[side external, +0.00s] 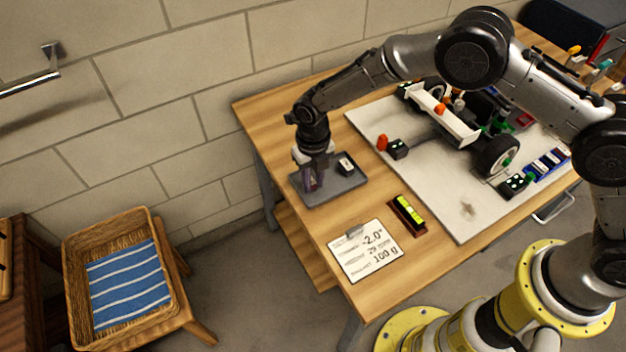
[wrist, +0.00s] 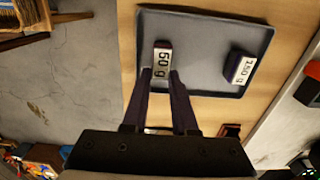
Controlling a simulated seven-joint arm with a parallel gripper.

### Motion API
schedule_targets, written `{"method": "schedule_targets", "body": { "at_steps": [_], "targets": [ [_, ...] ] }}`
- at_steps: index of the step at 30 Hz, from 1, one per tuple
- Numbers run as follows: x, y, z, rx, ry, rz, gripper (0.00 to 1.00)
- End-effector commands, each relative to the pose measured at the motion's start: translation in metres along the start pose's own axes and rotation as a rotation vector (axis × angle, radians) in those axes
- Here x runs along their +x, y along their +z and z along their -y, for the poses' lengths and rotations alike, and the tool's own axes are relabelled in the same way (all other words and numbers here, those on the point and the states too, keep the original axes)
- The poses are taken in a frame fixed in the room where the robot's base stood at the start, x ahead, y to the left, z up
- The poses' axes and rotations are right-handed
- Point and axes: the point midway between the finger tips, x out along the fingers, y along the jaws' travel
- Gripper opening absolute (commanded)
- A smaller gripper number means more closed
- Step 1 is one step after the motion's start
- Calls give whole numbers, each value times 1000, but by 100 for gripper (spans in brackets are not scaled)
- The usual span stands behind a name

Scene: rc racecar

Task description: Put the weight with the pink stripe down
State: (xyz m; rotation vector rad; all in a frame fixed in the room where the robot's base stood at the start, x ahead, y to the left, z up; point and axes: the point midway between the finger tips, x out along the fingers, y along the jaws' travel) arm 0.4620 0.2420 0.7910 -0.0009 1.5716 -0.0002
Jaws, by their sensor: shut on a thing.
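My gripper (side external: 313,182) is over the left part of a shallow dark grey tray (side external: 338,190) near the table's left end. In the wrist view my gripper (wrist: 160,74) is shut on a small block weight (wrist: 163,55) with a white label reading 50 g. A pink stripe on it is not clear. I cannot tell whether the held weight touches the tray floor. A second dark weight (side external: 346,164) with a white label sits in the tray to the right of my gripper; it also shows in the wrist view (wrist: 240,68).
A white card with figures (side external: 368,250) and a yellow-green level (side external: 408,214) lie in front of the tray. A white board (side external: 440,190) with a racecar (side external: 450,122) is to the right. An orange piece (side external: 382,142) and a black block (side external: 398,150) are near the tray.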

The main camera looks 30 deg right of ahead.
Motion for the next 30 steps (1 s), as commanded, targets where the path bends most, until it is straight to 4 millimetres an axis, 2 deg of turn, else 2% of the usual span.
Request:
{"method": "schedule_targets", "body": {
  "at_steps": [11, 12, 17, 26, 30],
  "targets": [
    [5, 0, 0, 0, 1, 2, 0],
    [6, 0, 0, 0, 1, 2, 28],
    [5, 0, 0, 0, 1, 2, 56],
    [3, 0, 0, 0, 1, 3, 56],
    [-9, 1, 0, 0, 2, 3, 56]
  ]
}}
